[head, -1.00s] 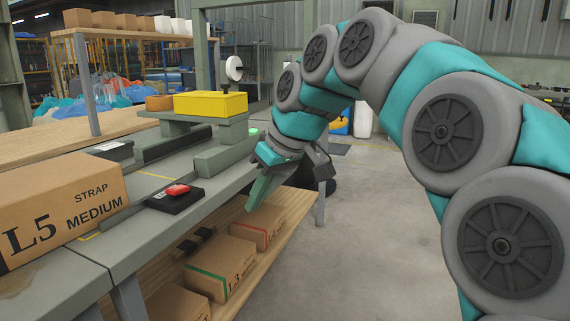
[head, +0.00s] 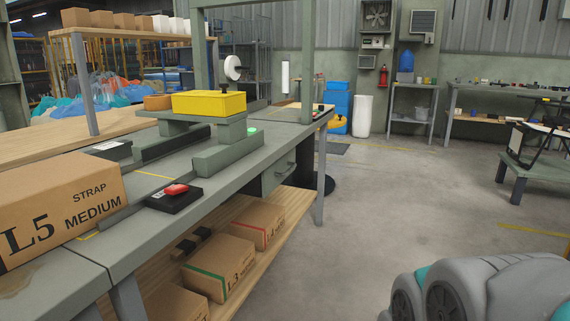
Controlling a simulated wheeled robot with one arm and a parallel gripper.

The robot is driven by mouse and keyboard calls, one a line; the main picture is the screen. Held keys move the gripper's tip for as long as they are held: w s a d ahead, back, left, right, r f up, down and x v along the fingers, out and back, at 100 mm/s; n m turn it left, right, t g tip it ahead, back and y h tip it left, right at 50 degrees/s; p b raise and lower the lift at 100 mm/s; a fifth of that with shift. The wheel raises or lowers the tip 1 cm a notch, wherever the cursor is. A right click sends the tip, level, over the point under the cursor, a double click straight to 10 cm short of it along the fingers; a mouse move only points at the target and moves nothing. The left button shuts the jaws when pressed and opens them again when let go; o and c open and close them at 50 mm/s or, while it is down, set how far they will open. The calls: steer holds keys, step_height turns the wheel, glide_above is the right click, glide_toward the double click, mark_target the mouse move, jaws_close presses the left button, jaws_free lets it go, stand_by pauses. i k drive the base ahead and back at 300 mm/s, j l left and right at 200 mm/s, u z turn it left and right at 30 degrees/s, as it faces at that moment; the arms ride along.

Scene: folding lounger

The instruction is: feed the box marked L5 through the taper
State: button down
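The box marked L5 (head: 62,208) is a brown carton printed STRAP MEDIUM. It sits on the grey bench (head: 150,222) at the left and is cut off by the picture's edge. The taper (head: 209,103) has a yellow head on a grey frame and stands farther along the bench, with low guide rails (head: 228,154) in front. A gap of bare bench lies between the box and the taper. My gripper is out of view; only part of my arm shows at the lower right.
A black control box with a red button (head: 174,196) sits near the bench's front edge. Cartons marked L3 (head: 219,266) and L4 (head: 258,224) lie on the wooden shelf (head: 290,206) below. The floor (head: 390,200) to the right is largely clear.

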mark_target(46, 204)
steer(key=l+u, duration=0.1)
steer(key=u, duration=1.65)
